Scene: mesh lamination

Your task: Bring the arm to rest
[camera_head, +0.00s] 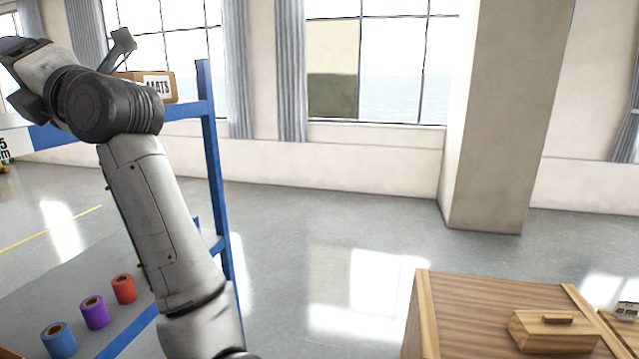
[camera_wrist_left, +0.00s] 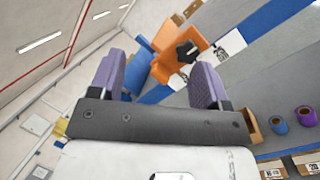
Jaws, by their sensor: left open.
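My left arm (camera_head: 150,215) rises from the bottom of the head view and bends at a dark joint toward the upper left, in front of a blue shelf rack. Its far end runs to the left picture edge, and the fingers cannot be made out clearly there. In the left wrist view my left gripper (camera_wrist_left: 157,78) is open, with two purple-grey fingers well apart and nothing between them. My right arm and gripper are not in view.
The blue rack (camera_head: 212,150) stands close beside the arm. A labelled carton (camera_head: 158,87) is on its upper shelf; blue, purple and red rolls (camera_head: 94,312) lie lower. Open floor (camera_head: 330,240) lies between.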

